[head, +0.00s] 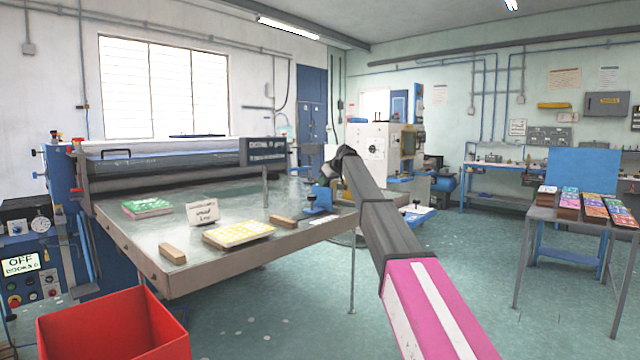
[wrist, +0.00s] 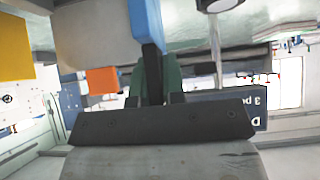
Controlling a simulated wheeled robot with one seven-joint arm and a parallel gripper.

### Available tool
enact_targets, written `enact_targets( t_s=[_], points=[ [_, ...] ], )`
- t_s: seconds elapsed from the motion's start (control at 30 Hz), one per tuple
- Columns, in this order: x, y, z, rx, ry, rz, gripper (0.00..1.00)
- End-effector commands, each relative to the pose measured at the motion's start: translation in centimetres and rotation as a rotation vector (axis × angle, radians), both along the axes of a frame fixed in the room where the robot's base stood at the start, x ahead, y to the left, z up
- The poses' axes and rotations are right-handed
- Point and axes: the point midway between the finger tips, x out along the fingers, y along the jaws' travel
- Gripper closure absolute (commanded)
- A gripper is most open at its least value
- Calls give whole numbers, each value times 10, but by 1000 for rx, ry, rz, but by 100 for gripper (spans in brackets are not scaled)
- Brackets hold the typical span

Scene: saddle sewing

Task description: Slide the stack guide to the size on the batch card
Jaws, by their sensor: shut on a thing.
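A blue upright piece, which looks like the stack guide (head: 318,201), stands near the right end of the grey table (head: 225,258). My gripper (head: 328,178) is just above it, partly hidden by my dark wrist. In the wrist view the dark fingers of my gripper (wrist: 152,72) are close together, shut on a blue part of the guide (wrist: 146,22). A dark sign board (head: 263,151) stands on a post behind; in the wrist view it shows upside down (wrist: 232,97) with partly cut-off writing. A small white card (head: 202,212) with handwriting stands on the table; I cannot read it clearly.
Wooden blocks (head: 173,254), a yellow-patterned stack (head: 238,233) and a green one (head: 147,208) lie on the table. A red bin (head: 112,325) stands in front. A side table (head: 545,214) with coloured stacks is at the right, with open floor between.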

Motion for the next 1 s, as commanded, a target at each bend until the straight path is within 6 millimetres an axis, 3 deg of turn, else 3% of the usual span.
enact_targets(
  t_s=[0.23,0.3,0.33,0.73,1.0],
  points=[
    [5,-4,1,-4,-7,-6,100],
    [5,-4,1,-3,-7,-6,70],
    [5,-3,1,-3,-7,-6,64],
    [1,-5,3,-3,-5,-4,64],
    [-13,-23,25,-2,-6,-6,64]
  ],
)
